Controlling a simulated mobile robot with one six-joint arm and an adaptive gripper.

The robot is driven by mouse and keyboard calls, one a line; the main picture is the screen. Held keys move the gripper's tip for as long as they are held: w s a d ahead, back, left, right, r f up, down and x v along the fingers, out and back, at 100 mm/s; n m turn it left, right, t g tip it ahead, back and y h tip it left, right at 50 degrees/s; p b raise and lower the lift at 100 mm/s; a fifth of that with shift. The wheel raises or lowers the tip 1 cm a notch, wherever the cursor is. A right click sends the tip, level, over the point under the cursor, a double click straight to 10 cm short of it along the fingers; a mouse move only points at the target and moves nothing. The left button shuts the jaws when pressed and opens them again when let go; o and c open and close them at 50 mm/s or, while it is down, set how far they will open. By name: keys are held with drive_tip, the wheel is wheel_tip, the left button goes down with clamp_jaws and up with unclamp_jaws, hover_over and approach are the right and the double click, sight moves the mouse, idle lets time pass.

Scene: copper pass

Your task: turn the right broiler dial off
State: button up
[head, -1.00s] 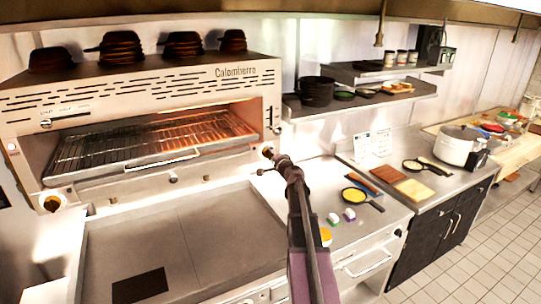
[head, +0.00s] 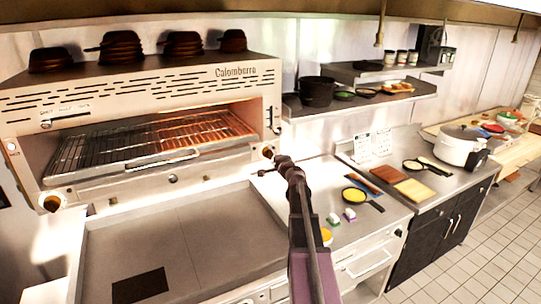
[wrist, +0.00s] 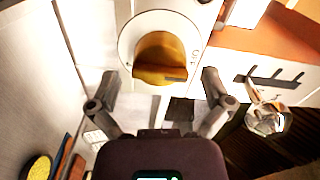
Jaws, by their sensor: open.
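The right broiler dial is a brass knob (wrist: 160,57) on a round white plate, at the top middle of the wrist view. Small marks show on the plate to its right. A dark line shows on the knob's lower right part. In the head view the dial (head: 268,152) is small, at the right end of the broiler front. My gripper (wrist: 160,80) is open, with one finger on each side of the knob's lower part. I see no clear contact. In the head view my gripper (head: 279,160) is right at the dial and its fingers are hard to make out.
The broiler (head: 140,95) has a rack with an orange glow on its right side. Another brass dial (head: 52,203) is at its left end. A flat griddle (head: 180,240) lies below. A pan with yellow contents (head: 354,195) stands on the counter right of my arm.

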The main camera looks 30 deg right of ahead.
drive_tip(key=s+a, duration=0.1)
drive_tip(key=s, duration=1)
drive_tip(key=shift+a, duration=0.25)
drive_tip(key=a+f+n+g+y+b, duration=0.2)
drive_tip(key=a+f+n+g+y, duration=0.35)
drive_tip(key=a, duration=0.85)
drive_tip(key=a+f+n+g+y+b, duration=0.2)
drive_tip(key=a+f+n, duration=0.5)
drive_tip(key=a, duration=0.7)
drive_tip(key=s+a+f+n+g+h+b, duration=0.1)
drive_tip(key=s+a+f+n+g+h, duration=0.1)
drive_tip(key=s+a+f+g, duration=0.3)
drive_tip(key=s+a+f+n+g+h+b, duration=0.2)
drive_tip(key=s+a+f+g, duration=0.3)
drive_tip(key=s, duration=0.6)
wheel_tip(320, 180, down, 3)
drive_tip(key=shift+s+a+f+n+h, duration=0.3)
drive_tip(key=shift+a+h, duration=0.35)
drive_tip(key=shift+a, duration=0.55)
